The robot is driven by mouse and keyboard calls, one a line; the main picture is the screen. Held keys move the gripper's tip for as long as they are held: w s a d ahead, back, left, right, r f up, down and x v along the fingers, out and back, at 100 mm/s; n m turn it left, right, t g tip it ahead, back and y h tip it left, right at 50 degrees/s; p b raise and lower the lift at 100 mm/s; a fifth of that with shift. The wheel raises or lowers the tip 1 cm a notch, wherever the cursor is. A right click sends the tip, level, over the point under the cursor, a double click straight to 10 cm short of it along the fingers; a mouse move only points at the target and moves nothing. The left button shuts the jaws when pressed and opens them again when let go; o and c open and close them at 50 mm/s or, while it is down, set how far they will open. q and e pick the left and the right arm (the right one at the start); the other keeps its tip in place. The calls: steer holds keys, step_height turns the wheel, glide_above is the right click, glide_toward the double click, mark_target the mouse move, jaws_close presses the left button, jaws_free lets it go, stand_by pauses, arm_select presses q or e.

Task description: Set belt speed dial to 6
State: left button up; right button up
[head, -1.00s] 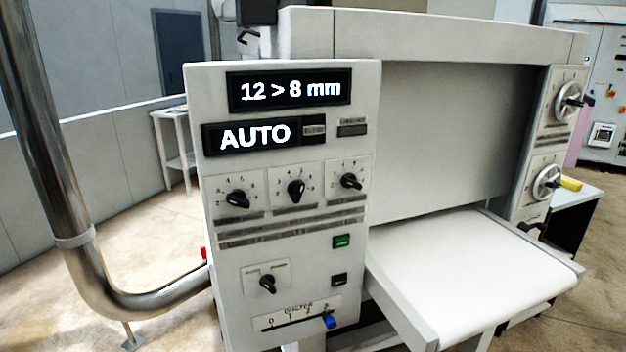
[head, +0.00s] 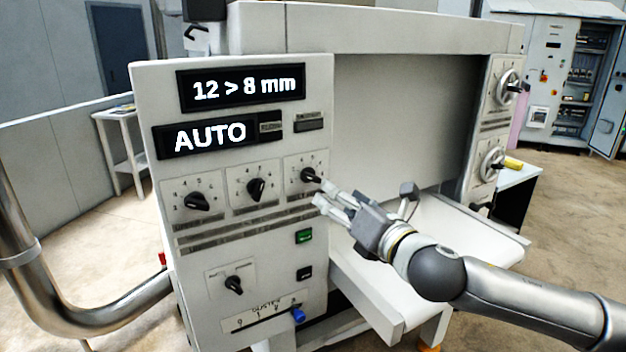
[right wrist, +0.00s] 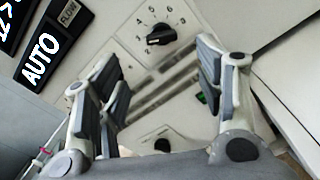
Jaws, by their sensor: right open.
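The control panel (head: 240,260) carries a row of three black dials: a left one (head: 197,201), a middle one (head: 257,189) and a right one (head: 310,175). Their name labels are too small to read, so I cannot tell which is belt speed. My right gripper (head: 321,193) is open and empty, just in front of and slightly below the right dial, apparently not touching it. In the right wrist view this dial (right wrist: 160,35) lies beyond the open fingers (right wrist: 158,62), with a numbered scale around it. Its exact setting is unclear. My left gripper is out of view.
Displays read "12 > 8 mm" (head: 240,87) and "AUTO" (head: 208,136). A green button (head: 304,236), a black button (head: 304,273), a lower knob (head: 234,284) and a blue-handled slider (head: 298,315) sit below the dials. A white belt table (head: 440,225) extends right of the panel.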

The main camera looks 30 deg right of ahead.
mark_target(314, 179)
steer(key=w+p, duration=0.1)
steer(key=w, duration=0.2)
steer(key=w+p, duration=0.1)
steer(key=w, duration=0.2)
steer(key=w+d+p, duration=0.1)
steer(key=w, duration=0.2)
steer(key=shift+r+p, duration=0.1)
steer(key=shift+p, duration=0.2)
steer(key=shift+w, duration=0.85)
steer(key=c, duration=1)
